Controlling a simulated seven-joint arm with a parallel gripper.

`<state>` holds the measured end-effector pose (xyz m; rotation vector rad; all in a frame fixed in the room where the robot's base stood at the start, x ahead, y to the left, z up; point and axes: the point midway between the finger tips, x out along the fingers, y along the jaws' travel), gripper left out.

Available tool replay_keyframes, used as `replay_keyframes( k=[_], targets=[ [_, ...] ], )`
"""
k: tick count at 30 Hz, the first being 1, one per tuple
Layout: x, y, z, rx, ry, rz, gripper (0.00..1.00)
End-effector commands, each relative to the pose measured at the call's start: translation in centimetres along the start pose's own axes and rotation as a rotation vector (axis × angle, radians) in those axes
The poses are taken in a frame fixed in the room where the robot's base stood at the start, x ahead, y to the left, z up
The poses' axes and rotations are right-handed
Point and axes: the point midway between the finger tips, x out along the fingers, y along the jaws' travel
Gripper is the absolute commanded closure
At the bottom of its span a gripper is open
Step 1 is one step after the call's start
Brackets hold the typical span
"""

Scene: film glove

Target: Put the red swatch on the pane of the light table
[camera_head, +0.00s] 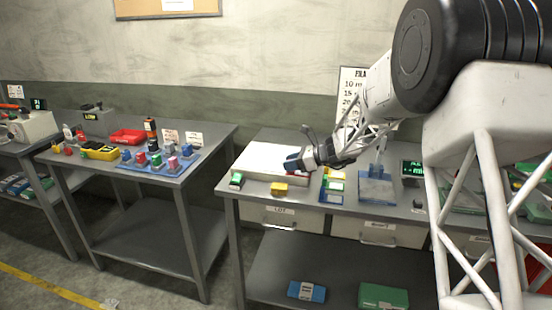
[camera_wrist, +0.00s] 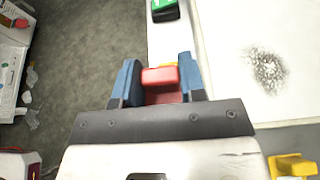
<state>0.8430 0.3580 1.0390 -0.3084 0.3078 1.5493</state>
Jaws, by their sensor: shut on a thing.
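My gripper (camera_wrist: 160,84) has blue fingers shut on the red swatch (camera_wrist: 160,78), seen between them in the wrist view. In the head view my gripper (camera_head: 293,163) is over the right part of the light table (camera_head: 250,170); the red swatch is too small to make out clearly there. The light table's white pane (camera_wrist: 225,50) lies to the right of the fingers in the wrist view, bare except for a speckled dark patch. The swatch appears held above the surface; the exact height cannot be told.
A green block (camera_head: 236,179) and a yellow block (camera_head: 279,188) sit along the light table's front side. Coloured pieces (camera_head: 333,185) and a blue-grey stand (camera_head: 375,190) are to the right.

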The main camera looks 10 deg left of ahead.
Motion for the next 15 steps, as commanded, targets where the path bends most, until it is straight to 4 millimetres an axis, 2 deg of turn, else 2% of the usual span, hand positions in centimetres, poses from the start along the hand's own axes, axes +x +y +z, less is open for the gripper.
replay_keyframes(
  k=[8, 15],
  targets=[
    [0.1, -0.2, 0.0, 0.0, 0.0, 0.0, 0.85],
    [0.8, -1.9, 0.1, 0.0, 0.0, 0.0, 0.85]
  ],
)
